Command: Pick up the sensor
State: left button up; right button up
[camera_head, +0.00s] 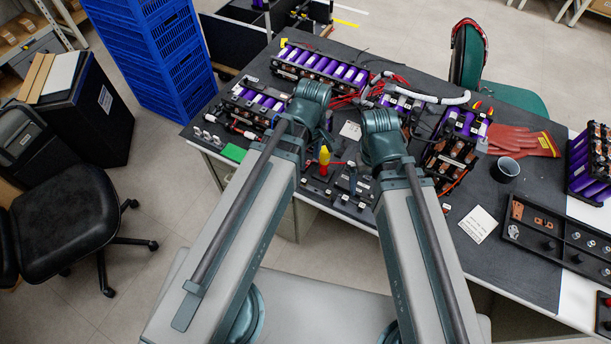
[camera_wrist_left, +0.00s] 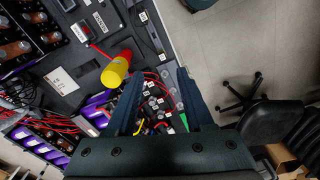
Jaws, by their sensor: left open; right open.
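I cannot tell for certain which part is the sensor. Small black labelled parts (camera_head: 345,196) lie near the table's front edge, below and between my arms. In the left wrist view, a black device with a white label (camera_wrist_left: 82,33) lies at the upper left, by a red lead. My left gripper (camera_wrist_left: 158,85) is open and empty, above the table; small dark parts with white labels show between its fingers, below it. In the head view my left gripper (camera_head: 318,138) is partly hidden by its arm. My right gripper (camera_head: 372,158) is mostly hidden behind its wrist, and nothing shows held.
A yellow and red handled tool (camera_head: 324,156) is close to the left gripper. Purple battery modules (camera_head: 320,66), red cables and a black cup (camera_head: 505,169) crowd the table. Red gloves (camera_head: 520,140) and a black parts tray (camera_head: 560,240) lie right. A green block (camera_head: 233,153) lies left.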

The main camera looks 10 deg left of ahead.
pick_arm(q)
jog(key=w+a+r+n, duration=0.1)
jog(key=a+n, duration=0.1)
jog(key=n, duration=0.2)
pick_arm(e)
jog(key=r, duration=0.1)
pick_arm(q)
jog(key=b, duration=0.8)
send_over(304, 180)
jog(key=f, duration=0.8)
jog(key=shift+w+f, duration=0.3)
jog(key=shift+f, duration=0.05)
pick_arm(e)
send_over(363, 208)
notch_tip(363, 208, down, 9)
jog(key=shift+a+r, duration=0.1)
jog(key=shift+r, duration=0.05)
pick_arm(q)
jog(key=f+b, duration=0.5)
jog(key=shift+s+f, duration=0.15)
jog(key=shift+s, duration=0.15)
pick_arm(e)
notch_tip(363, 208, down, 5)
jog(key=shift+f, duration=0.1)
pick_arm(q)
grip_shut()
